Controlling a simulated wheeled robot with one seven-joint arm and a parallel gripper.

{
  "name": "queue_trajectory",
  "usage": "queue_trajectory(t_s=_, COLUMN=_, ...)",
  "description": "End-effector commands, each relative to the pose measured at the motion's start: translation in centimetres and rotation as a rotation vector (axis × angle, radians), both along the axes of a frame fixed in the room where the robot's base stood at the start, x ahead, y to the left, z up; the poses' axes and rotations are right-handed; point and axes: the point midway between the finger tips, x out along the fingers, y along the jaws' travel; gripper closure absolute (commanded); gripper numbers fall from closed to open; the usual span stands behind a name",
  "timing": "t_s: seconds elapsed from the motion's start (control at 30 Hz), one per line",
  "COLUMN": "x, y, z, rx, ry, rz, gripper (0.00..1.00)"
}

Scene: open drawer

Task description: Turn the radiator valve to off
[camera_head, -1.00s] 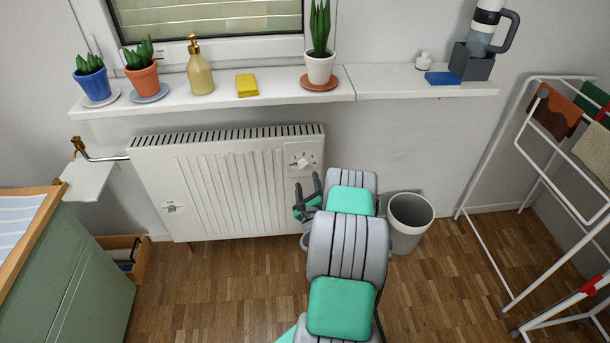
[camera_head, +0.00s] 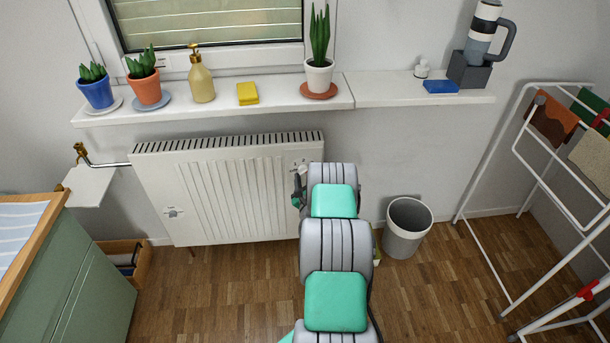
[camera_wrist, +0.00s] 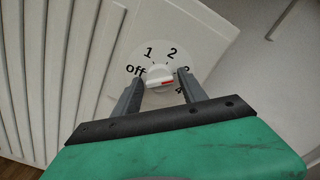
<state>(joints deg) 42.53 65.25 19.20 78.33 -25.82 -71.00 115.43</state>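The radiator valve (camera_wrist: 160,76) is a white round knob with a red mark, on the front of the white radiator (camera_head: 225,200). Its dial reads off, 1, 2 and further numbers partly hidden by a finger. The red mark points right, toward the higher numbers and away from off. My gripper (camera_wrist: 158,88) is open, with one finger on each side of the knob in the wrist view; I cannot tell whether they touch it. In the head view my gripper (camera_head: 299,188) is at the radiator's upper right, and my arm hides part of the dial.
A white sill (camera_head: 350,92) above the radiator holds potted plants, a soap dispenser (camera_head: 201,78) and sponges. A grey bin (camera_head: 407,228) stands to the right of my arm. A drying rack (camera_head: 540,150) stands farther right, a green cabinet (camera_head: 75,275) at left.

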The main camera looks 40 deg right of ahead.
Motion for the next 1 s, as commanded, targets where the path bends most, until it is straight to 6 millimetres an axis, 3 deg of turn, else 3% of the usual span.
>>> queue_trajectory(t_s=0.57, x=-0.04, y=-0.04, z=0.02, rx=0.0, ry=-0.001, rz=-0.001, gripper=0.99)
queue_trajectory(t_s=1.0, x=-0.03, y=-0.06, z=-0.08, rx=-0.049, ry=0.031, rz=-0.001, gripper=1.0)
